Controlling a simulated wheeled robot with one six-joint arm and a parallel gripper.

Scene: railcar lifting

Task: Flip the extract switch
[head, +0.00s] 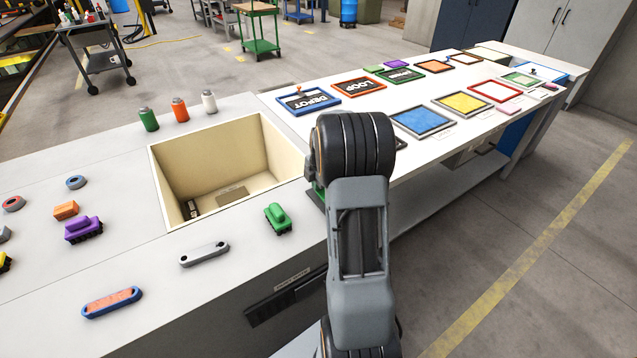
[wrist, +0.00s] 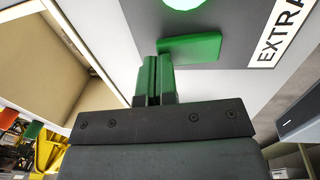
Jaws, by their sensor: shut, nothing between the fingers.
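In the wrist view, a green switch paddle (wrist: 190,48) sits on a grey panel (wrist: 232,25) beside a white label reading "EXTRA" (wrist: 283,30), cut off by the picture edge. A bright pale green light (wrist: 183,3) shows at the top edge. My gripper (wrist: 160,62) is shut and empty, its fingertips close to the left end of the paddle. I cannot tell whether they touch it. In the head view my arm hides the gripper and most of the switch area. A little green (head: 317,197) shows beside the arm.
A deep open bin (head: 225,165) is sunk in the bench left of my arm. A green toy railcar (head: 278,218), a grey link (head: 204,253) and an orange-blue piece (head: 112,301) lie in front. Framed mats, including DEPOT (head: 308,100), lie beyond the arm.

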